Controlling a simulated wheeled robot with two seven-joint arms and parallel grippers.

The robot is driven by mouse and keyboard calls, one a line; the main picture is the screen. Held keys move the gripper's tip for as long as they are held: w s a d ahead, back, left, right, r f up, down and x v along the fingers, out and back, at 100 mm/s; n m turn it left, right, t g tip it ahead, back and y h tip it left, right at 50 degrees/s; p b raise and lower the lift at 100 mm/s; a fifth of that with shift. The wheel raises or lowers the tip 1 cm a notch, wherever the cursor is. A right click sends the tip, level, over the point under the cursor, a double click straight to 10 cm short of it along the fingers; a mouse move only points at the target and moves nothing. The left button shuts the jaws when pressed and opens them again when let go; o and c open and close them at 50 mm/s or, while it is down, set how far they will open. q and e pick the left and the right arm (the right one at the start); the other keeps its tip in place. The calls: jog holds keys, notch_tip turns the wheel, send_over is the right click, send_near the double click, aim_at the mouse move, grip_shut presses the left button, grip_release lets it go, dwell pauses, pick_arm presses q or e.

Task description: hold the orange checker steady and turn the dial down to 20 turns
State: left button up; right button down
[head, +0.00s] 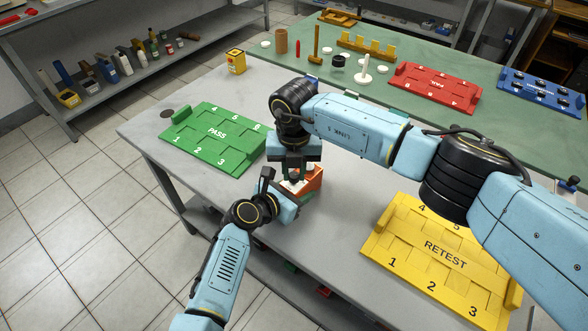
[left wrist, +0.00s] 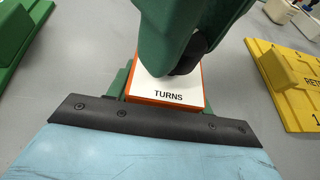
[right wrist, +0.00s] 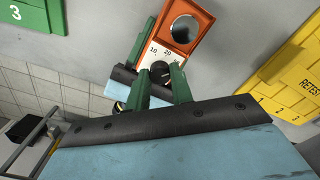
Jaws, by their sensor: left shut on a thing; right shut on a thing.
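The orange checker (head: 314,181) stands at the near edge of the grey table, partly hidden by my grippers. Its white face reads "TURNS" in the left wrist view (left wrist: 168,92). The right wrist view shows its round opening (right wrist: 185,29) and the marks 10 and 20. My left gripper (head: 289,196) is shut on the checker's body from the near side. My right gripper (head: 294,174) comes from above, its green fingers shut on the black dial (right wrist: 160,72). The fingers hide part of the dial, and I cannot tell which mark it points to.
The green PASS tray (head: 217,133) lies to the left and the yellow RETEST tray (head: 445,254) to the right. The red FAIL tray (head: 432,88) and a blue tray (head: 541,91) are on the green mat behind. A yellow box (head: 235,62) stands at the table's back left.

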aim_at(294, 175)
jog(key=n, duration=0.3)
jog(key=shift+n, duration=2.2)
jog(key=c, duration=1.2)
grip_release()
notch_tip(294, 175, up, 12)
